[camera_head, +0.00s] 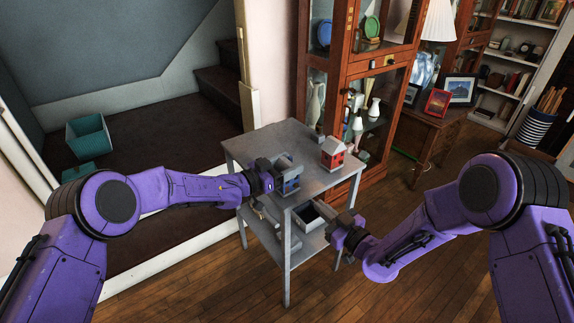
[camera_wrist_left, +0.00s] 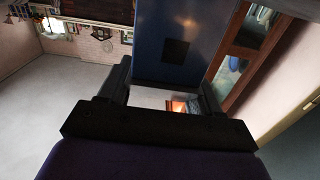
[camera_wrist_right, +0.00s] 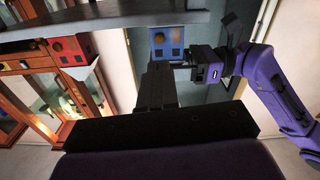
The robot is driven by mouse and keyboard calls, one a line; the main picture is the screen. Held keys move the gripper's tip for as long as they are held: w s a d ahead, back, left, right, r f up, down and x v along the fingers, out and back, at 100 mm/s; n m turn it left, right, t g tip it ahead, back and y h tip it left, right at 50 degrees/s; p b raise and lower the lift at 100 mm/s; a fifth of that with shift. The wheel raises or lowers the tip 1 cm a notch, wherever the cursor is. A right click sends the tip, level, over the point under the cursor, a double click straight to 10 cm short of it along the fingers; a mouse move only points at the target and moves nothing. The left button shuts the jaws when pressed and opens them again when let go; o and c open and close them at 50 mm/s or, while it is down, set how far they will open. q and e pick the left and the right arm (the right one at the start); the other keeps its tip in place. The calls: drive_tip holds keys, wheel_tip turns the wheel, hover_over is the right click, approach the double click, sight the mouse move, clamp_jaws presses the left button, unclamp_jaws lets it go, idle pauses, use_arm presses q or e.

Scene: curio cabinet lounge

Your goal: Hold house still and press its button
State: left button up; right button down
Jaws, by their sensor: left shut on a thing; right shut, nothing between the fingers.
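A small blue house with a grey roof (camera_head: 291,184) stands at the front-left of the grey table's top (camera_head: 262,143). My left gripper (camera_head: 281,180) is shut on it. In the left wrist view its blue wall (camera_wrist_left: 165,25) with a dark square fills the space at the fingers (camera_wrist_left: 162,85). In the right wrist view the blue house (camera_wrist_right: 176,58) shows dark windows and a round brownish button (camera_wrist_right: 158,38). My right gripper (camera_head: 347,222) is shut and empty, in front of the table and below its top, apart from the house; its fingers (camera_wrist_right: 158,75) are together.
A red house with a grey roof (camera_head: 332,153) stands on the table's right side, also seen in the right wrist view (camera_wrist_right: 70,48). A dark open box (camera_head: 308,213) sits on the lower shelf. A glass-fronted wooden cabinet (camera_head: 345,75) stands close behind. Floor right of the table is clear.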

sight(296, 186)
drive_tip(key=w+a+r+m+t+h, duration=0.1)
drive_tip(key=a+r+m+t+h, duration=0.2)
drive_tip(key=r+m+h, duration=0.1)
wheel_tip(296, 186, down, 4)
drive_tip(key=s+d+m+g+h, duration=0.1)
drive_tip(key=s+d+g+h, duration=0.15)
drive_tip(key=h, duration=0.55)
drive_tip(key=shift+g, duration=0.35)
drive_tip(key=w+a, duration=0.1)
drive_tip(key=w, duration=0.1)
drive_tip(key=w+a, duration=0.2)
drive_tip(key=w, duration=0.1)
drive_tip(key=w+a, duration=0.1)
drive_tip(key=w, duration=0.1)
drive_tip(key=shift+w+a, duration=0.15)
drive_tip(key=shift+a, duration=0.25)
idle(0.6)
